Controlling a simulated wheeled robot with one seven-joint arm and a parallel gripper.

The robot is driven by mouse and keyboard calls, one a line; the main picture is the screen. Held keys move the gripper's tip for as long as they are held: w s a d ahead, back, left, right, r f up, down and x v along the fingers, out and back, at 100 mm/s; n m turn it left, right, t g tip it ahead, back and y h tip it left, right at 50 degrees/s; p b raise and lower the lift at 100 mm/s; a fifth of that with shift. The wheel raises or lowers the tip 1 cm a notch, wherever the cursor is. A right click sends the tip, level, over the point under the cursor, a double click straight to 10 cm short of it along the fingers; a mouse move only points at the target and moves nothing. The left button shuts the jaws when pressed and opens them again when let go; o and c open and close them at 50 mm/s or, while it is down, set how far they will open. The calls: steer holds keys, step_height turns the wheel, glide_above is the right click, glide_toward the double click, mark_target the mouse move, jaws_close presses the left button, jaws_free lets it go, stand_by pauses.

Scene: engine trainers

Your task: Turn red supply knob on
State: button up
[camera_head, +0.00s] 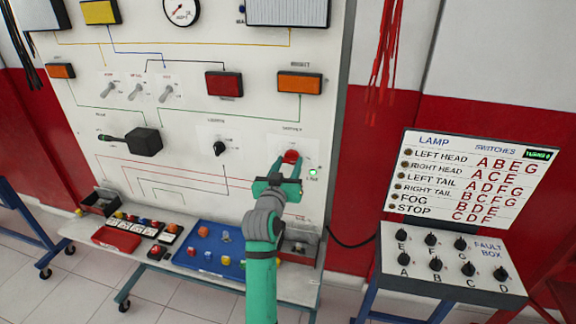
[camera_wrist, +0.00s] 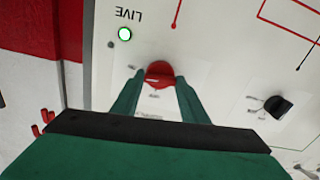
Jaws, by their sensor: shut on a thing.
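The red supply knob (camera_head: 291,157) sits on the white trainer panel (camera_head: 262,107), towards its lower right. In the wrist view the knob (camera_wrist: 160,74) lies between the two green fingers. My gripper (camera_head: 290,164) is at the panel and shut on the red knob. In the wrist view my gripper (camera_wrist: 160,82) has one finger on each side of the knob. The fingers hide the knob's sides. A green lamp marked LIVE (camera_head: 313,172) glows to the right of the knob; the lit lamp also shows in the wrist view (camera_wrist: 125,34).
A black knob (camera_head: 219,148) is on the panel to the left. A bench shelf below holds a blue tray (camera_head: 184,258) and a red box (camera_head: 117,238). A fault box (camera_head: 440,259) with several knobs stands at the right, under a lamp chart (camera_head: 477,178).

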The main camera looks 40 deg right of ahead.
steer(key=shift+s+d+f+m, duration=0.2)
steer(key=shift+f+m, duration=0.15)
steer(key=shift+m, duration=0.25)
steer(key=o, duration=1.1)
steer(key=shift+w+a+r, duration=0.1)
steer(key=shift+r, duration=0.05)
steer(key=shift+a, duration=0.1)
steer(key=v, duration=1)
steer(key=shift+s+a, duration=0.2)
